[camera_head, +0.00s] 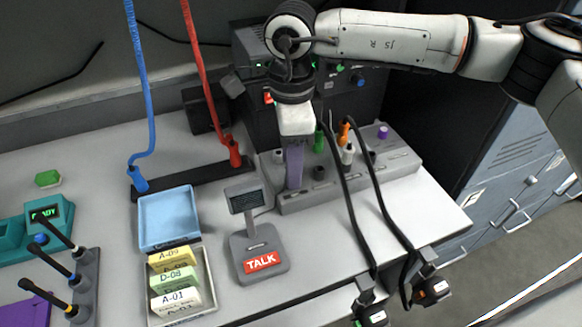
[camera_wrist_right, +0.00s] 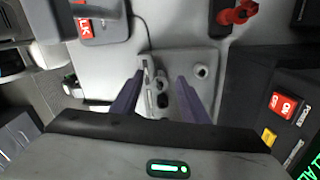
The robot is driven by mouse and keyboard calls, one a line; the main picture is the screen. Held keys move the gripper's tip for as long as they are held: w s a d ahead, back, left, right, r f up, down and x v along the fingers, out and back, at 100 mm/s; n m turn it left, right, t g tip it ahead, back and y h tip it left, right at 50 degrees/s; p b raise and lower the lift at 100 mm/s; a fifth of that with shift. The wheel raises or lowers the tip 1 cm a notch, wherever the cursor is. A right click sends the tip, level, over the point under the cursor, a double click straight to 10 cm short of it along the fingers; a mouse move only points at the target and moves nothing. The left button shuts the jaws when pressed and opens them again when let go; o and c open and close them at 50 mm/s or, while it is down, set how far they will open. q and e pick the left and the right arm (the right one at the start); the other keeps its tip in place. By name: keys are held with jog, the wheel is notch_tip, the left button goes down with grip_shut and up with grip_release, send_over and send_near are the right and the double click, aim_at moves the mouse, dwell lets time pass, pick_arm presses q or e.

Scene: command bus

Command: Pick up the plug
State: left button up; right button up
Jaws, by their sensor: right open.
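My right gripper (camera_head: 294,183) is open and points down at the left end of a grey socket block (camera_head: 400,172). The right wrist view also shows its two purple fingers (camera_wrist_right: 160,80) spread apart, with part of the block between them. A red plug (camera_head: 234,150) and a blue plug (camera_head: 138,181) stand at the two ends of a black strip, left of the gripper, each with a cord rising from it. The red plug also shows in the right wrist view (camera_wrist_right: 235,14). I cannot tell which plug is meant. My left gripper is not in view.
A grey TALK intercom (camera_head: 258,262) stands in front of the gripper. A blue tray (camera_head: 168,216) and a tray of labelled cards lie to its left. Several coloured pieces, including a purple one (camera_head: 383,132), stand on the socket block. Two black cables run over the table's front edge.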

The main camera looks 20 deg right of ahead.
jog(key=shift+f, duration=0.4)
jog(key=c, duration=0.9)
jog(key=shift+r, duration=0.15)
jog(key=shift+c, duration=0.2)
notch_tip(320, 180, up, 10)
jog(key=shift+f, duration=0.1)
